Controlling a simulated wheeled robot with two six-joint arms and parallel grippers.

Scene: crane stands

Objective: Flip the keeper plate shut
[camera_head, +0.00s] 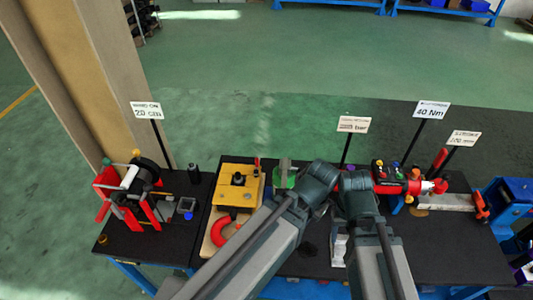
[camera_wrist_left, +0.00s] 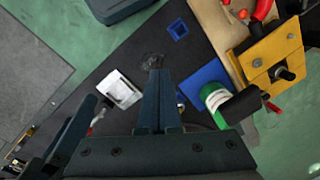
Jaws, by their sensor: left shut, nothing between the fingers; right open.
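A yellow block (camera_head: 236,191) with a dark bolt on its top face and a red hook (camera_head: 226,230) lies on a pale board. The yellow block shows at the upper right of the left wrist view (camera_wrist_left: 264,48). No part can be told for certain as the keeper plate. My left gripper (camera_wrist_left: 155,85) is shut and empty above the dark table, between a white bracket (camera_wrist_left: 119,89) and a blue pad; in the head view its arm hides it. My right gripper (camera_head: 338,228) is open and empty, partly hidden between the arms.
A green bottle (camera_wrist_left: 214,97) with a black top stands beside the yellow block. A red winch frame (camera_head: 127,195) stands at the far left of the dark bench. Signposts rise along the bench's far edge.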

